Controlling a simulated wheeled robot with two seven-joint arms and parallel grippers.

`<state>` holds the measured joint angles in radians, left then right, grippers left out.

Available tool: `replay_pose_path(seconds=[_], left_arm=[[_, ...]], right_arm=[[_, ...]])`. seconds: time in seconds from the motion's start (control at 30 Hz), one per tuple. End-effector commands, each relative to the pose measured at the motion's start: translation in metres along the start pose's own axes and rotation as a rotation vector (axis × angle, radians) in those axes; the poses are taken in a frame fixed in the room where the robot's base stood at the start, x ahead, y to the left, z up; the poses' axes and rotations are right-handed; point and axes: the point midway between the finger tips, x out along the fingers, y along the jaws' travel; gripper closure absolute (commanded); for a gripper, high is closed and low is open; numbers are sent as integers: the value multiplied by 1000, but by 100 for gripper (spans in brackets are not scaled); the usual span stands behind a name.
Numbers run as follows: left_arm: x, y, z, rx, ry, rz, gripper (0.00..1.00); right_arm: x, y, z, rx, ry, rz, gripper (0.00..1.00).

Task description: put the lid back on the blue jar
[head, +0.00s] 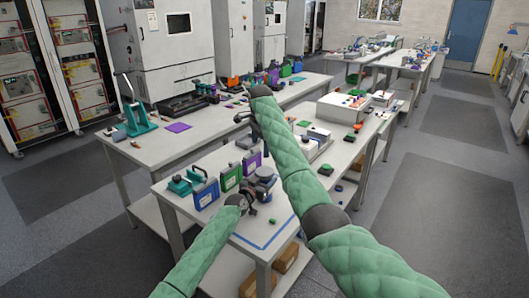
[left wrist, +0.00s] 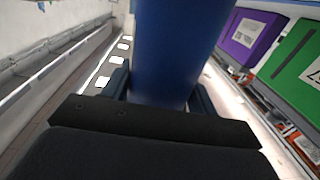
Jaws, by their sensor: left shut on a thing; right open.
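In the left wrist view a smooth, rounded blue body, which looks like the blue jar (left wrist: 172,50), stands between the fingers of my left gripper (left wrist: 160,95). The gripper is shut on it. In the head view my left gripper (head: 258,190) is over the near bench, and the jar is hard to make out there. A dark grey round piece (head: 264,171) shows just above this gripper; I cannot tell whether it is the lid. My right gripper (head: 241,118) is open and empty, far from the jar, towards the back bench.
Blue (head: 205,194), green (head: 231,178) and purple (head: 252,161) upright boxes stand left of my left gripper. A teal device (head: 181,184) is beside them. A small green piece (head: 272,221) lies near the front edge. A white box (head: 342,108) stands farther back.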

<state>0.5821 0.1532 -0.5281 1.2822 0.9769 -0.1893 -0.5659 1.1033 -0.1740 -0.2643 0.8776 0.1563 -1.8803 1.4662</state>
Motion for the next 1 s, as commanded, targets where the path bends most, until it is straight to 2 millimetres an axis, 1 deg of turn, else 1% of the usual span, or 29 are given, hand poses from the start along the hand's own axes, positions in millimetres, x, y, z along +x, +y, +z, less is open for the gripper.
replay_pose_path(seconds=[0.1, 0.5, 1.0], left_arm=[[0, 0, 0, 0, 0, 0, 100], [0, 0, 0, 0, 0, 0, 100], [0, 0, 0, 0, 0, 0, 100]], right_arm=[[-3, -1, -1, -182, 4, -4, 12], [-9, -3, 3, -813, 6, -8, 12], [-8, 0, 4, -1595, -2, 1, 12]])
